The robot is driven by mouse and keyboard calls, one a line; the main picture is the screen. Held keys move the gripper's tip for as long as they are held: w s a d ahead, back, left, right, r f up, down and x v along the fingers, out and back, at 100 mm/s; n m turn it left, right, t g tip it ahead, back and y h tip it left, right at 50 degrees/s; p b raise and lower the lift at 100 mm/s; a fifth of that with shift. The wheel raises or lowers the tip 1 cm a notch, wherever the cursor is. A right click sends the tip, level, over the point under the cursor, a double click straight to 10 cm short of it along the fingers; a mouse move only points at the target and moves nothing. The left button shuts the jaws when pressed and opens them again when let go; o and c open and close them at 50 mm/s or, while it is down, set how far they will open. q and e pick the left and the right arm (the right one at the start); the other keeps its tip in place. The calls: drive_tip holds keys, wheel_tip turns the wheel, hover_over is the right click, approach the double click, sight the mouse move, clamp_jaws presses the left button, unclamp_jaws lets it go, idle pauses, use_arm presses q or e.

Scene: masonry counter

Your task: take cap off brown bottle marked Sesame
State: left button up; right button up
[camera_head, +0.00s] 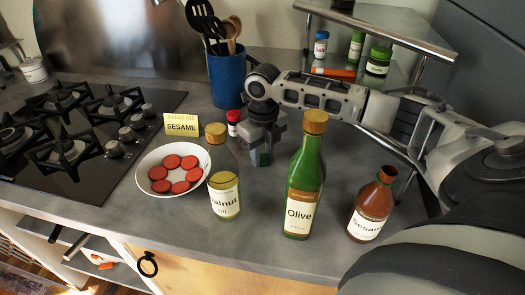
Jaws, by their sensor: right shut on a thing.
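The brown Sesame bottle (371,208) stands upright at the right of the counter. Its neck ends in an open dark mouth, with no cap on it. My right gripper (261,157) points down over the counter behind the Walnut and Olive bottles, well left of the Sesame bottle. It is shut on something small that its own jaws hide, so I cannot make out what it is. No loose cap shows on the counter. My left gripper is not in view.
The green Olive bottle (304,180) and the Walnut oil bottle (222,180) stand capped in front of my right gripper. A white bowl (149,158) holds red discs beside a SESAME sign (181,126). A blue utensil pot (227,80) and red-capped jar (233,122) stand behind.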

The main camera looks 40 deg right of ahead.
sight(263, 157)
drive_tip(key=o, duration=1.1)
drive_tip(key=shift+f, duration=0.1)
wheel_tip(263, 157, up, 12)
drive_tip(key=shift+r+b, duration=0.2)
drive_tip(key=shift+b, duration=0.25)
